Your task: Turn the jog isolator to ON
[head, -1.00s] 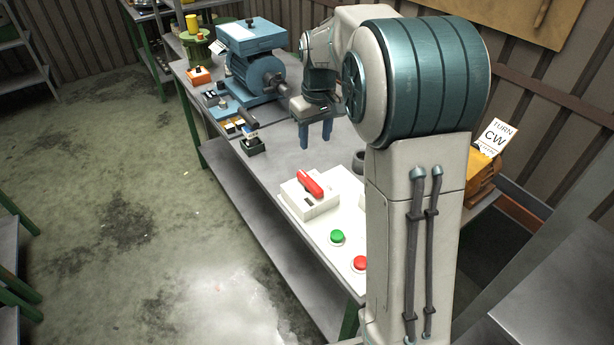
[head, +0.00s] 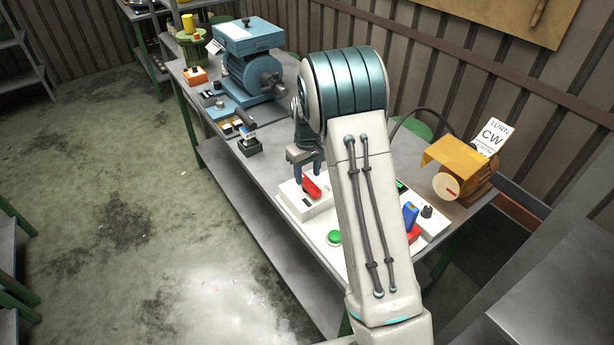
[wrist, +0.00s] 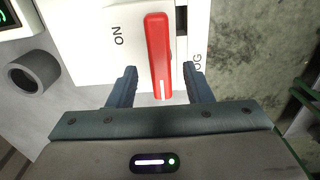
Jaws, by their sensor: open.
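The jog isolator is a white box (head: 291,203) with a red handle (head: 312,188) on the bench. In the wrist view the red handle (wrist: 158,55) lies between my gripper's two blue fingers (wrist: 160,88), with a gap on each side. "ON" is printed on the white face (wrist: 85,45) left of the handle, and a partly covered label ending in "OG" is to its right. The handle points along the fingers, not at the "ON" print. My gripper (head: 308,175) is open, over the isolator in the head view. My arm hides part of the panel.
A green button (head: 334,238) sits in front of the isolator. A blue lever (head: 410,214) and black knob (head: 427,211) are right of my arm. An orange motor (head: 462,168) stands at the bench's right end. A blue machine (head: 250,65) stands at the far left.

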